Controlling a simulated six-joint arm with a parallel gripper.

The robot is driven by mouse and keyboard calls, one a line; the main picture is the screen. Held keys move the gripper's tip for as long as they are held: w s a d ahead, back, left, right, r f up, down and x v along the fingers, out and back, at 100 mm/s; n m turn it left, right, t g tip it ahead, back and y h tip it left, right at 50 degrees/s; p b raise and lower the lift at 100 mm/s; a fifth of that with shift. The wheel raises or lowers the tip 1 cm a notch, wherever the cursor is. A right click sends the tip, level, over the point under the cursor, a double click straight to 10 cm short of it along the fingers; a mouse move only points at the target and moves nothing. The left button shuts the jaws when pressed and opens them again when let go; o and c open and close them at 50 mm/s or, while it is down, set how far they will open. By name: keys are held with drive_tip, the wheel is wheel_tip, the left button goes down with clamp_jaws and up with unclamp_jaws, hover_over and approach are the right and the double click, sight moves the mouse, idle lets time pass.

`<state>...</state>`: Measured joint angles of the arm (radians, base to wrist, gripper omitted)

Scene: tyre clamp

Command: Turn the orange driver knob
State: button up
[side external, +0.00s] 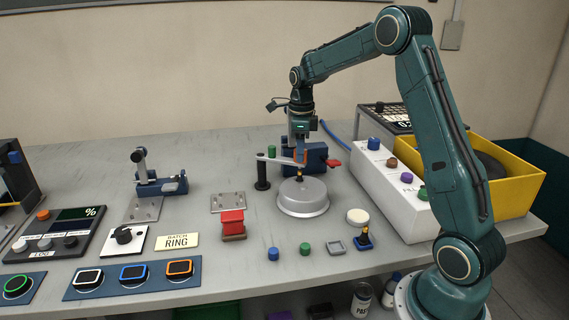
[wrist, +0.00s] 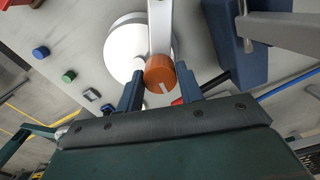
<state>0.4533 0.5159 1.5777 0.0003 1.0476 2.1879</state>
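The orange driver knob (wrist: 159,76) shows in the wrist view as a short cylinder with a pale line on it. It sits at the end of a light grey arm over a round white disc. In the side external view the knob (side external: 305,156) is small and partly hidden by my gripper (side external: 299,148), which points down over the clamp. In the wrist view the two dark blue fingers of my gripper (wrist: 157,80) stand apart, one on each side of the knob. Narrow gaps seem to show between fingers and knob, so my gripper looks open; contact is hard to judge.
The round grey base (side external: 303,198) lies below the knob, with a black post (side external: 262,172) to its left. A blue clamp body (side external: 310,158) with a red lever stands behind. A white panel (side external: 385,195) and a yellow bin (side external: 515,190) are on the right.

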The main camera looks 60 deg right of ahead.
drive_tip(key=o, duration=0.3)
drive_tip(key=shift+o, duration=0.2)
drive_tip(key=shift+r, duration=0.15)
wheel_tip(320, 180, up, 14)
drive_tip(key=shift+f, duration=0.2)
idle(0.7)
drive_tip(key=n, duration=2.7)
drive_tip(key=shift+f, duration=0.35)
drive_tip(key=shift+f, duration=0.2)
